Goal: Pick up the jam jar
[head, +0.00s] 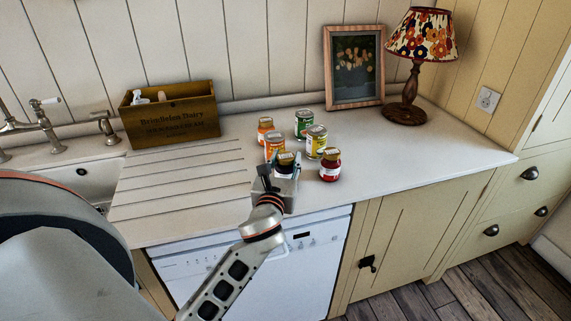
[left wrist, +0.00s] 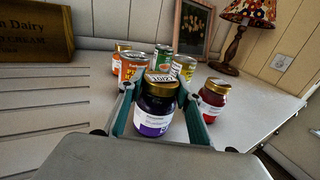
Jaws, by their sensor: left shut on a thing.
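A dark purple jam jar (left wrist: 157,105) with a gold lid and a white label stands upright between the fingers of my left gripper (left wrist: 160,112) in the left wrist view. In the head view my left gripper (head: 277,182) reaches in over the counter's front edge and is shut on this jar (head: 286,160). The gripper hides most of the jar there. I cannot tell whether the jar's base touches the counter. A second jar (head: 330,165), red with a gold lid, stands just right of the gripper and apart from it. My right gripper is not in view.
Several tins stand close behind the held jar, including an orange one (head: 275,146), a green one (head: 304,123) and a yellow one (head: 316,141). A wooden crate (head: 171,118), a picture frame (head: 354,66) and a lamp (head: 406,113) stand at the back. The worktop's right part (head: 430,151) is clear.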

